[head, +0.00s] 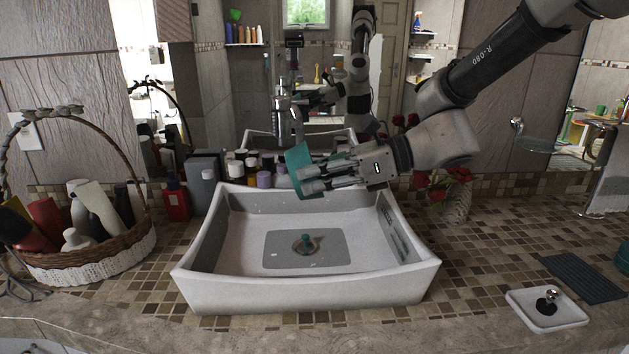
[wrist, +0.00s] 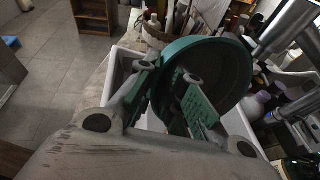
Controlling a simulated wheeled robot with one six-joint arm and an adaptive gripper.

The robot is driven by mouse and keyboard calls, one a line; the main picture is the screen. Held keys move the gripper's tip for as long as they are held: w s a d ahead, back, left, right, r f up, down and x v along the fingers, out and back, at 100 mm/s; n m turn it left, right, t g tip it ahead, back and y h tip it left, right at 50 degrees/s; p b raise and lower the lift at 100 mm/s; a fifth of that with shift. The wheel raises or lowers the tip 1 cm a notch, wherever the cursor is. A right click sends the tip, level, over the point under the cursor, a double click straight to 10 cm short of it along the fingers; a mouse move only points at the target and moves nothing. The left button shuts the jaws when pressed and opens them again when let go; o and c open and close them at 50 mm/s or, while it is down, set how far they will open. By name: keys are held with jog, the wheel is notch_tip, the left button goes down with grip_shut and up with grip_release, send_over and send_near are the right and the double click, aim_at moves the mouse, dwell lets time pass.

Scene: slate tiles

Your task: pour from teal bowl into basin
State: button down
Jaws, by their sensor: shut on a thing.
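The teal bowl (head: 297,160) is held over the back part of the white basin (head: 300,292), tilted steeply on its side. My gripper (head: 308,181) is shut on the bowl's wall, coming from the right. In the wrist view the bowl (wrist: 222,62) shows its round rim and hollow inside, with the gripper fingers (wrist: 172,97) at its near edge. I cannot make out any contents in the bowl. The basin's floor has a grey patch around a drain with a small teal piece (head: 307,243) at its middle. A few small pale specks show on the basin floor.
A wicker basket (head: 90,258) of bottles stands left of the basin. Bottles and jars (head: 245,170) line the back, near the bowl. A vase of red flowers (head: 456,200) stands behind right. A white dish (head: 547,310) and dark mat (head: 583,277) lie right.

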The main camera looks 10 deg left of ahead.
jog(key=h, duration=0.1)
jog(key=r+h, duration=0.1)
jog(key=shift+s+a+n+t+h, duration=0.1)
jog(key=shift+n+t+h, duration=0.2)
jog(key=shift+t+h, duration=0.1)
jog(key=h, duration=0.2)
jog(key=t+h, duration=0.1)
jog(key=h, duration=0.1)
jog(key=shift+r+h, duration=0.3)
jog(key=shift+r, duration=0.05)
jog(key=h, duration=0.2)
jog(key=n+t+h, duration=0.1)
jog(key=h, duration=0.1)
jog(key=shift+r+h, duration=0.4)
jog(key=shift+r+t+h, duration=0.2)
jog(key=shift+t+h, duration=0.3)
jog(key=shift+h, duration=0.3)
jog(key=shift+d, duration=0.2)
